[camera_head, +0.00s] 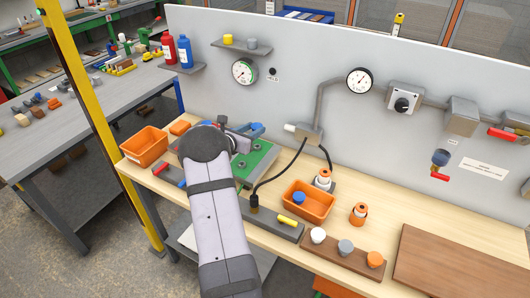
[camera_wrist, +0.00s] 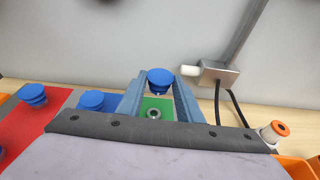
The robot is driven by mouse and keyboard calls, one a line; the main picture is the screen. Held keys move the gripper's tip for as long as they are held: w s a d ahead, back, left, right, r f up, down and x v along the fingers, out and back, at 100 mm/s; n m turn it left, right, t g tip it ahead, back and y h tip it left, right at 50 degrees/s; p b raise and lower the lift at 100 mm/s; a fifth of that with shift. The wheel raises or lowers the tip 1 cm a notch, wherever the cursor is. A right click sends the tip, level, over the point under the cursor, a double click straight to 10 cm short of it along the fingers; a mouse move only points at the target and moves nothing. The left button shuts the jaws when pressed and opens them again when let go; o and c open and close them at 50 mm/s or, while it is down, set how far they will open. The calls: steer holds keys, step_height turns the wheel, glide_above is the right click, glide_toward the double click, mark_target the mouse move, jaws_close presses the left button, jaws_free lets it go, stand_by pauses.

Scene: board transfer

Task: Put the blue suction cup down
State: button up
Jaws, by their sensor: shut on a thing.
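My gripper (camera_wrist: 158,92) is shut on a blue suction cup (camera_wrist: 160,77), held between the two blue-grey fingertips. In the wrist view the cup shows above a green board area (camera_wrist: 153,103) with a metal ring-like part (camera_wrist: 154,113) on it. I cannot tell how high the cup is above the board. In the head view my gripper (camera_head: 256,130) is over the far side of the green board (camera_head: 262,162), and my arm hides part of the board. Other blue suction cups stand to the left in the wrist view, one on a red area (camera_wrist: 33,93) and one nearer the fingers (camera_wrist: 92,100).
An orange bin (camera_head: 318,208) with a blue piece inside stands to the right of the board. Another orange bin (camera_head: 137,152) is at the left. A grey wall panel (camera_head: 310,80) rises behind, with a junction box (camera_head: 308,133) and black cables near the gripper.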

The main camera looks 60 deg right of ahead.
steer(key=r, duration=0.1)
steer(key=s+d+r, duration=0.1)
steer(key=r, duration=0.2)
steer(key=shift+s+d+r, duration=0.2)
steer(key=shift+s+r, duration=0.1)
steer(key=shift+s, duration=0.05)
steer(key=s+a+f+m+g+y, duration=0.1)
steer(key=s+a+m+g+y, duration=0.25)
steer(key=s, duration=0.55)
steer(key=s+a+f+m+g+b, duration=0.1)
steer(key=s+a+m+g, duration=0.25)
steer(key=s+a, duration=0.45)
steer(key=s+a+m+g+y, duration=0.25)
steer(key=s+a+g, duration=0.2)
steer(key=s, duration=0.45)
steer(key=shift+t+h, duration=0.25)
steer(key=shift+h, duration=0.05)
steer(key=shift+s+f+p, duration=0.1)
steer(key=shift+f+p, duration=0.55)
steer(key=shift+f, duration=2.5)
steer(key=shift+f, duration=0.1)
steer(key=shift+f+p, duration=0.5)
steer(key=shift+f, duration=1.5)
steer(key=shift+f, duration=0.1)
